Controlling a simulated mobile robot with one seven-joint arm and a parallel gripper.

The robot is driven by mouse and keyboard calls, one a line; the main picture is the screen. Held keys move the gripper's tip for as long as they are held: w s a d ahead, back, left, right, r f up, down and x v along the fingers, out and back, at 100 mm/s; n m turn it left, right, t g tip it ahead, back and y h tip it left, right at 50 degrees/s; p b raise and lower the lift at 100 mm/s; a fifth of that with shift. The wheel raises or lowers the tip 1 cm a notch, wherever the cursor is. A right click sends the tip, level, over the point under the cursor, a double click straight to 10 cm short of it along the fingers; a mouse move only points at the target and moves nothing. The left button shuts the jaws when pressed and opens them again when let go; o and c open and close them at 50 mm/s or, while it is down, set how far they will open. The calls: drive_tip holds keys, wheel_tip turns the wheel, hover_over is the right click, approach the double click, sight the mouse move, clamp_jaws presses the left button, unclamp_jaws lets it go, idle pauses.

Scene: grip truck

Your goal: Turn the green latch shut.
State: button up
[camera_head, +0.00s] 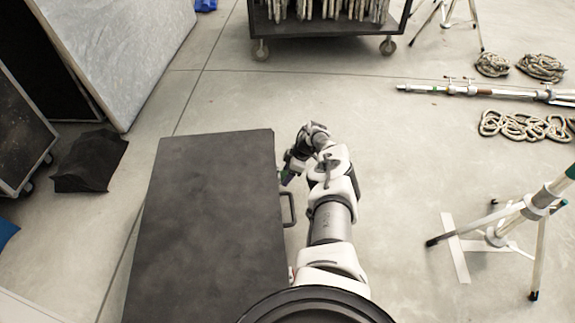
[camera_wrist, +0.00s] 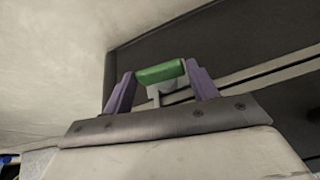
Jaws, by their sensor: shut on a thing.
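The green latch (camera_wrist: 160,73) shows in the wrist view, between the two purple fingers of my gripper (camera_wrist: 162,82). The fingers are closed on its ends, and a pale mount shows just below it against the dark case side. The latch lies nearly level in that view, tilted slightly up to the right. In the head view, my gripper (camera_head: 288,174) is at the right side of the dark case (camera_head: 205,220), near its far right corner. Only a small bit of green shows there; most of the latch is hidden by my gripper.
A dark handle (camera_head: 289,209) sticks out from the case's right side, close to my arm. A tripod stand (camera_head: 500,232) is at the right. A wheeled cart (camera_head: 325,29) stands at the back. A black cloth (camera_head: 91,160) lies at the left.

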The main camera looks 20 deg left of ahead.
drive_tip(key=shift+s+r+t+p, duration=0.15)
drive_tip(key=shift+r+t+p, duration=0.2)
drive_tip(key=shift+p, duration=0.65)
drive_tip(key=shift+o, duration=0.2)
drive_tip(key=shift+f+t+p, duration=0.25)
drive_tip(key=shift+f+p, duration=0.1)
drive_tip(key=shift+p, duration=0.15)
drive_tip(key=shift+c, duration=0.2)
drive_tip(key=o, duration=1)
drive_tip(key=p+v, duration=0.4)
drive_tip(key=v, duration=0.3)
drive_tip(key=p+v, duration=0.4)
drive_tip(key=v, duration=0.2)
drive_tip(key=shift+d+r+p, duration=0.3)
drive_tip(key=shift+d, duration=0.1)
